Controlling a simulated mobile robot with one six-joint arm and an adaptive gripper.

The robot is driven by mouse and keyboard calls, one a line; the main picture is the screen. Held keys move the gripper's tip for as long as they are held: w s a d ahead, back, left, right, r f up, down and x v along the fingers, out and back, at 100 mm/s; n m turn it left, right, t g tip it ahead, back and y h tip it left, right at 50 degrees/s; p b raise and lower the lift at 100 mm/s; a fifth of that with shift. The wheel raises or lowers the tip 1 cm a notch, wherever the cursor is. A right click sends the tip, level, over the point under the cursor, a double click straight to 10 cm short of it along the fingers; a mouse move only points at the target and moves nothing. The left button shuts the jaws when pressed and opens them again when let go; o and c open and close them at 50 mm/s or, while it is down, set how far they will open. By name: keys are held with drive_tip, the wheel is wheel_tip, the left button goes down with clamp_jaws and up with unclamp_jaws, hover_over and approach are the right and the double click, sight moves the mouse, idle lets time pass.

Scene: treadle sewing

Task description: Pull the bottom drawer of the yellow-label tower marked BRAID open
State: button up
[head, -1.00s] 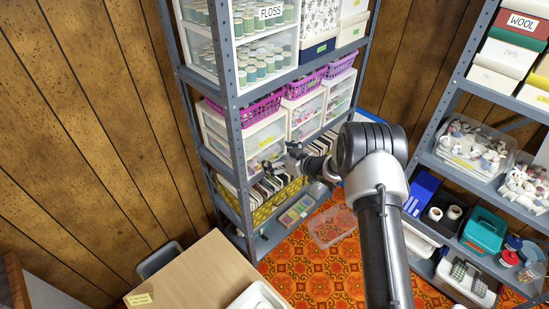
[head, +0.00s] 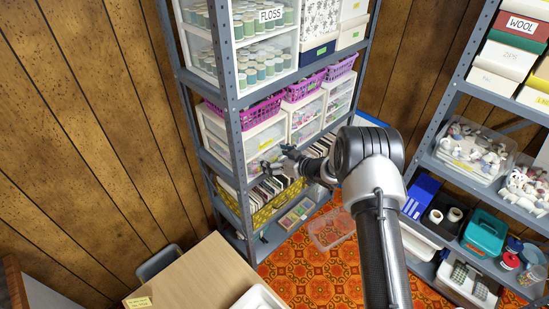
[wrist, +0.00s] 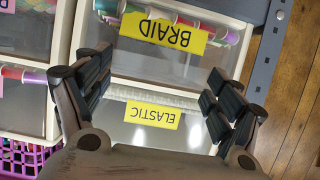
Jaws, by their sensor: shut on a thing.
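The yellow-label tower (head: 215,125) is a white-framed drawer unit with clear fronts on the grey rack's middle shelf. In the wrist view, which is upside down, the yellow BRAID label (wrist: 164,32) is on the bottom drawer (wrist: 130,65), with colourful rolls behind its front. The ELASTIC label (wrist: 143,115) is on the drawer above it. In the head view my gripper (head: 274,163) is at the tower's lower front and partly hides the drawer.
A magenta basket (head: 245,112) sits on top of the tower. A grey rack post (wrist: 265,55) stands close beside the tower. Below is a yellow patterned box (head: 272,207). A wooden table (head: 195,275) stands in front, and a clear bin (head: 330,228) is on the orange carpet.

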drive_tip(key=c, duration=0.4)
drive_tip(key=s+d+p, duration=0.3)
drive_tip(key=s+d, duration=0.9)
drive_tip(key=shift+p, duration=0.3)
drive_tip(key=o, duration=1.4)
drive_tip(key=v, duration=1.2)
drive_tip(key=shift+w, duration=0.1)
